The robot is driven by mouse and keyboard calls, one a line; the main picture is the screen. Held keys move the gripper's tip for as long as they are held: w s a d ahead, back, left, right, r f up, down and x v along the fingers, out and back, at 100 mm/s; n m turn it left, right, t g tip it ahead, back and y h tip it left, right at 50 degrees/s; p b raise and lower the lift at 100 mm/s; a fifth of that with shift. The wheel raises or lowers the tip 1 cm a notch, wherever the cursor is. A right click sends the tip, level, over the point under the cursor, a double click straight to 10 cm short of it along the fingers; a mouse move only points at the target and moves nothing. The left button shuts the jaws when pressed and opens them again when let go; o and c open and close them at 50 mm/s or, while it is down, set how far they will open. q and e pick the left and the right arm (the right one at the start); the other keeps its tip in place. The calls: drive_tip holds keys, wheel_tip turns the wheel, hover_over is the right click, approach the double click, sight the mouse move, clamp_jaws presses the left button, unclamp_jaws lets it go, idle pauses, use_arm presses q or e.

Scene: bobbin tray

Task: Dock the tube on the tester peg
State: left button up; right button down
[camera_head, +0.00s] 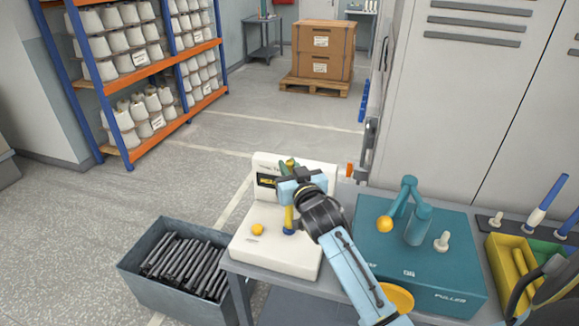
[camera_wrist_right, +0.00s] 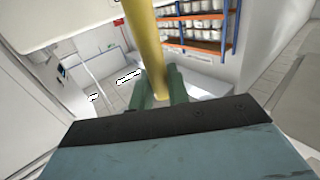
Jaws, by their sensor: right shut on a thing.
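The yellow tube (camera_head: 289,215) stands roughly upright in my right gripper (camera_head: 287,171), over the white tester (camera_head: 262,258). In the right wrist view the tube (camera_wrist_right: 148,40) runs between the two green fingers of my right gripper (camera_wrist_right: 159,88), which are shut on it. The tube's lower end is at a dark blue round base (camera_head: 289,231) on the tester's top. The peg itself is hidden, and I cannot tell whether the tube is around it or just above it. My left gripper is out of view.
A yellow knob (camera_head: 257,229) sits on the tester left of the tube. A teal puller (camera_head: 450,270) stands to the right, beside a yellow bin (camera_head: 512,262). A grey crate of dark rods (camera_head: 150,280) is at the left. My right forearm covers the table between tester and puller.

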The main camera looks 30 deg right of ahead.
drive_tip(key=shift+f+b, duration=0.4)
drive_tip(key=shift+f, duration=0.2)
drive_tip(key=c, duration=1.6)
unclamp_jaws()
drive_tip(key=shift+s, duration=0.1)
drive_tip(key=p+v, duration=0.4)
drive_tip(key=v, duration=0.7)
drive_tip(key=shift+p, duration=0.4)
